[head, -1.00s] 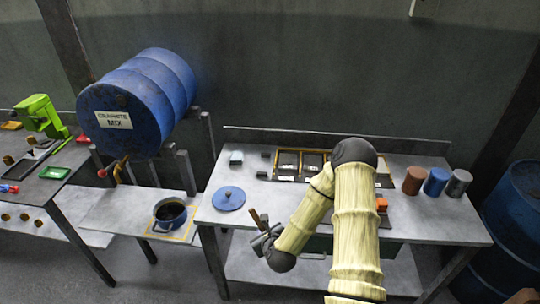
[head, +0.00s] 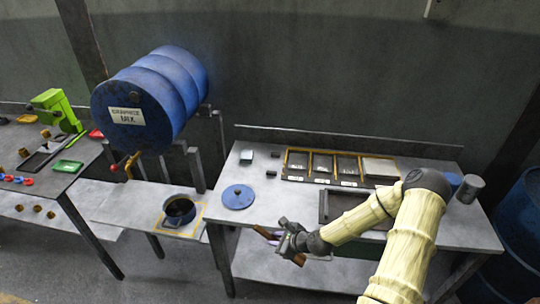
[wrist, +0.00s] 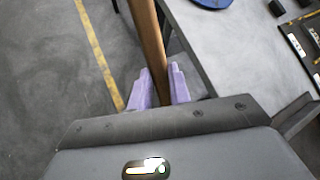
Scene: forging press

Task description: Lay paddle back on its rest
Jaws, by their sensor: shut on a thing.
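My gripper (head: 284,238) is off the front edge of the right table, near the blue lid. In the wrist view its two purple fingers (wrist: 161,86) are shut on the brown shaft of the paddle (wrist: 151,40). The shaft runs up out of the wrist picture, so its far end is not seen there. In the head view brown parts of the paddle (head: 298,259) show on both sides of the gripper, tilted. I cannot make out the paddle's rest in either view.
The right table carries a blue lid (head: 238,197), a sectioned tray (head: 321,165), a dark open frame (head: 345,203) and a grey cylinder (head: 469,188). The table's front-left strip is clear.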

